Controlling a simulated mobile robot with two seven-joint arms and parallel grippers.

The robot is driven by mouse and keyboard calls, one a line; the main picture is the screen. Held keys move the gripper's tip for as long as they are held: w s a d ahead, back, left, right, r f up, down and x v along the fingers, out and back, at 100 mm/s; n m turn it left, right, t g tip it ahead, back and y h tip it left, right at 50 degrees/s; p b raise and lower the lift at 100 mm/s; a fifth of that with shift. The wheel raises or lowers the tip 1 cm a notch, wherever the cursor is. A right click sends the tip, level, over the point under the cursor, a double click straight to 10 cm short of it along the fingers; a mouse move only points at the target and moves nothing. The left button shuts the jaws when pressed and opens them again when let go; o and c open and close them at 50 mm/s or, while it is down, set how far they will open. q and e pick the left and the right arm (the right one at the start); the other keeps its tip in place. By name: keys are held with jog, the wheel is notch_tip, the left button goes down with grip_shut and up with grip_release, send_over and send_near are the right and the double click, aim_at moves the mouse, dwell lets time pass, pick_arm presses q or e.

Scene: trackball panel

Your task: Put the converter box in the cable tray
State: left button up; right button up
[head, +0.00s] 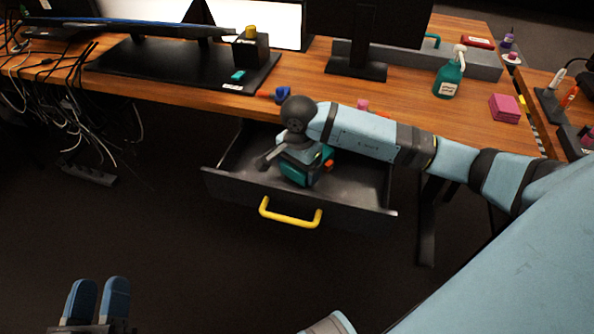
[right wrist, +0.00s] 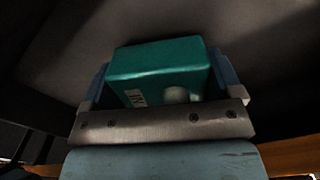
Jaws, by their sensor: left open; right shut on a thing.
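A teal box (head: 296,174), which looks like the converter box, is inside the open dark drawer (head: 355,190) under the desk. My right gripper (head: 308,170) reaches down into the drawer and is shut on this box. In the right wrist view, the teal box (right wrist: 160,66) sits between the blue fingers, with a pale label on its near face. I cannot tell whether it touches the drawer floor. A long grey tray-like body (head: 420,60) at the back right of the desk may be the cable tray. My left gripper (head: 99,286) is open and empty at the lower left, away from the desk.
The drawer has a yellow handle (head: 290,214) and raised walls. On the desk (head: 330,95) stand monitors, a green spray bottle (head: 449,76), pink notes (head: 504,108) and a black box with a yellow top (head: 250,50). Loose cables (head: 70,110) hang at the left.

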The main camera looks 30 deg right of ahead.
jog(key=shift+w+a+f+b, duration=0.15)
jog(key=shift+w+f+b, duration=0.15)
jog(key=shift+f, duration=0.4)
jog(key=shift+r, duration=0.1)
